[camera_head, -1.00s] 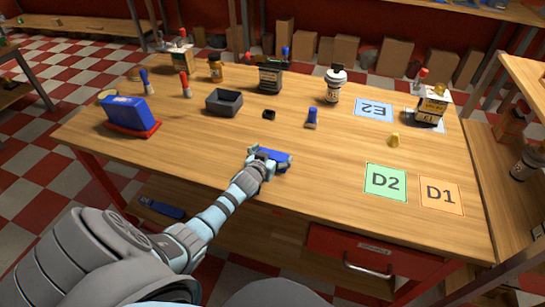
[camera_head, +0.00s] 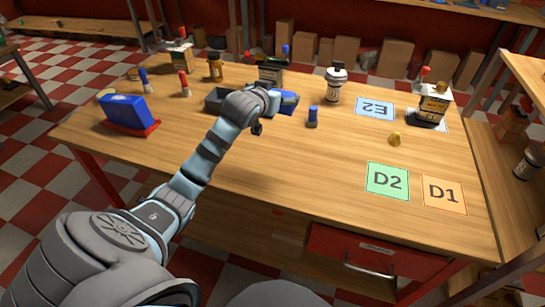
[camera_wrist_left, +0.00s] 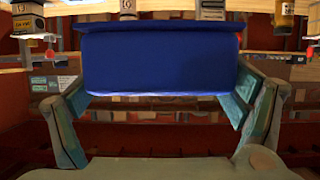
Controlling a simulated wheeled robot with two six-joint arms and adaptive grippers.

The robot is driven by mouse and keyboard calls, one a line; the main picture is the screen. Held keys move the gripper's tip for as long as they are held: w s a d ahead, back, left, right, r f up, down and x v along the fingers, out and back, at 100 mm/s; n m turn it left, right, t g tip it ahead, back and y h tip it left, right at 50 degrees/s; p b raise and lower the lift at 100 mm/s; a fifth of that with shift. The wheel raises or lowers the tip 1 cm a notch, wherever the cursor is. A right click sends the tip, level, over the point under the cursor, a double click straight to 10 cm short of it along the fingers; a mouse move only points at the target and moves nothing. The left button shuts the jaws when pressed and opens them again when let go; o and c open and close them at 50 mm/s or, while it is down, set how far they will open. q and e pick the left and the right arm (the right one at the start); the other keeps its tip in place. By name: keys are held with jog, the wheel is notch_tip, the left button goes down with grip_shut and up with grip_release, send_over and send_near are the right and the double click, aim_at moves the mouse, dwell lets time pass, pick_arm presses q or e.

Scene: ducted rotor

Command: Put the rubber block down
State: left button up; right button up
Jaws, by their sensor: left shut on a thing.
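The rubber block (camera_head: 287,102), a blue slab, is held in my left gripper (camera_head: 270,98) over the back middle part of the table, to the right of the grey open box (camera_head: 215,100). In the left wrist view the blue block (camera_wrist_left: 160,60) fills the space between the two fingers of my left gripper (camera_wrist_left: 157,100). The fingers are shut on its two ends. The gripper hides part of the block in the head view, and its height above the table is hard to tell. My right gripper is not in view.
A blue-capped marker (camera_head: 312,117) stands right of the gripper, a white bottle (camera_head: 334,85) behind it. A dark container (camera_head: 271,72) is at the back. The front middle of the wooden table (camera_head: 290,165) is clear.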

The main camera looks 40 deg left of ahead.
pick_arm(q)
jog(key=shift+s+d+f+b, duration=0.1)
jog(key=shift+s+f+b, duration=0.1)
jog(key=shift+f+b, duration=0.5)
jog(key=shift+s+d+f, duration=0.1)
jog(key=shift+s+f, duration=0.45)
notch_tip(320, 180, down, 19)
jog(key=b, duration=0.4)
jog(key=shift+s+b, duration=0.15)
jog(key=shift+b, duration=0.2)
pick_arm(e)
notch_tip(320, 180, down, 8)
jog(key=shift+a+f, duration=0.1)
pick_arm(q)
jog(key=shift+f, duration=0.1)
jog(key=o, duration=1)
jog(key=shift+c, duration=0.2)
